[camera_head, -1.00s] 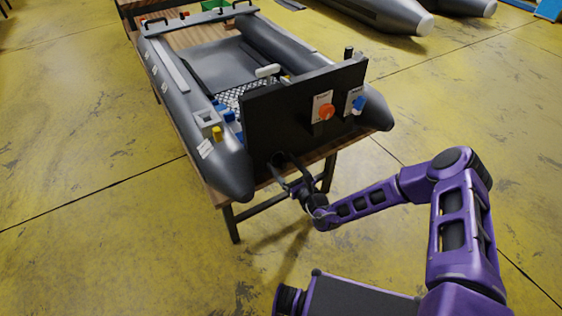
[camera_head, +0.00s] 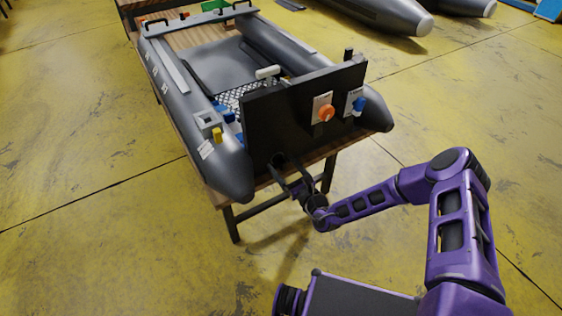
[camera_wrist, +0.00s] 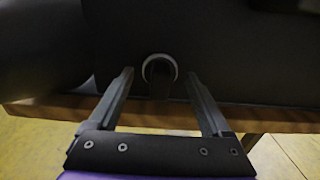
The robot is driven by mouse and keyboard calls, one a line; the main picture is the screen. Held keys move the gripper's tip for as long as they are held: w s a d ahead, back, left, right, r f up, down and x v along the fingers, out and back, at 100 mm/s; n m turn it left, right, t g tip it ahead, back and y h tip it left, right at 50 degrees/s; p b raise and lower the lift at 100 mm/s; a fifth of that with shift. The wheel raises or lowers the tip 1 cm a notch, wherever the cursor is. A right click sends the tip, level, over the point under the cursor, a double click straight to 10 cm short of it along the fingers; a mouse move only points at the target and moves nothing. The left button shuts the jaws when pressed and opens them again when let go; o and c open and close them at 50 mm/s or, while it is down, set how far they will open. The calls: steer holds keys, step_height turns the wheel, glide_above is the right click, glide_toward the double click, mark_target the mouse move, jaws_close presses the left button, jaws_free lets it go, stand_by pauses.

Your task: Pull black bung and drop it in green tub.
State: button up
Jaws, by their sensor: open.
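The black bung (camera_wrist: 158,88) sits low in the boat's black transom, inside a pale ring, in the wrist view. In the head view its spot at the transom's lower part (camera_head: 280,158) is small and dark. My gripper (camera_wrist: 160,74) is open, with one finger on each side of the bung and gaps between; I see no contact. In the head view my gripper (camera_head: 291,172) reaches to the transom from the front right. The green tub (camera_head: 214,5) shows at the top edge, beyond the boat's far end, and is partly cut off.
The grey inflatable boat (camera_head: 232,178) rests on a wooden table (camera_head: 212,195). The transom (camera_head: 300,115) carries an orange knob (camera_head: 326,112) and a blue knob (camera_head: 359,104). More grey tubes (camera_head: 385,12) lie at the back right. The yellow floor around is clear.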

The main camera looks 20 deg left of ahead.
mark_target(285, 167)
stand_by(0.7)
jaws_close()
stand_by(0.3)
steer(key=shift+d+p, duration=0.1)
steer(key=shift+p, duration=0.2)
steer(key=shift+p+v, duration=1.3)
steer(key=shift+v, duration=1.65)
